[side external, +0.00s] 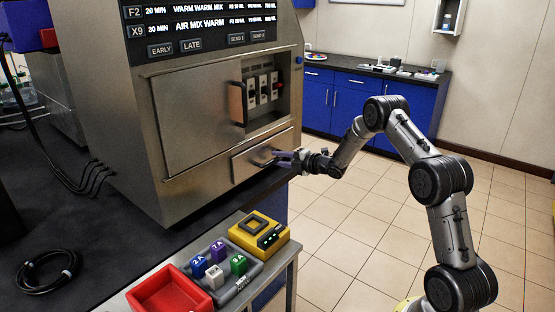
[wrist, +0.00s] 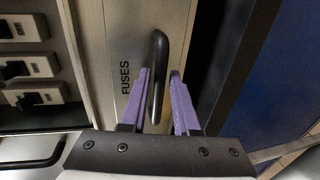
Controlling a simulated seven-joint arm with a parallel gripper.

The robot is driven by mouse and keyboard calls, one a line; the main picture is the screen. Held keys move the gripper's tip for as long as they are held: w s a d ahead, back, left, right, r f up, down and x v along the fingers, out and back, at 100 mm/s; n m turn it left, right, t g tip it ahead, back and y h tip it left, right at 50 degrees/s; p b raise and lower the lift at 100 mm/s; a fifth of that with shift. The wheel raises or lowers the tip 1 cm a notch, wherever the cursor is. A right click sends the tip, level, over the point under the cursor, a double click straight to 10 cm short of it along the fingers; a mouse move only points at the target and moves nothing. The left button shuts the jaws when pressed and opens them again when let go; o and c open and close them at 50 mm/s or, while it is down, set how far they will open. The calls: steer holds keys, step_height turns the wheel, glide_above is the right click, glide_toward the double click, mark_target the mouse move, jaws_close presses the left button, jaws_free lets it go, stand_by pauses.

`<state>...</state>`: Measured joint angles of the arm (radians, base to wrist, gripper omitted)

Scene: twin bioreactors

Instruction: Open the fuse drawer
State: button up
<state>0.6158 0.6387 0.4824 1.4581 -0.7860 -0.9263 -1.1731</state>
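The fuse drawer (side external: 240,163) is the low metal front under the row of switches on the steel machine. In the wrist view its face (wrist: 125,40) carries the word FUSES and a dark bar handle (wrist: 159,62). The drawer looks flush with the machine. My gripper (side external: 277,158) is at the drawer front in the side external view. In the wrist view my gripper (wrist: 160,80) has its purple fingers apart, with the handle between them. I see a gap between the right finger and the handle; the left finger is close to it, and contact is unclear.
A row of switches (side external: 262,88) sits above the drawer, beside a large panel with a handle (side external: 200,115). Below stands a cart with a red bin (side external: 170,292), several lettered blocks in a grey tray (side external: 240,284) and a yellow device (side external: 258,233). Open floor lies to the right.

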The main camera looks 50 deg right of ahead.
steer(key=shift+w+f, duration=0.1)
steer(key=shift+w, duration=0.4)
jaws_close()
stand_by(1.2)
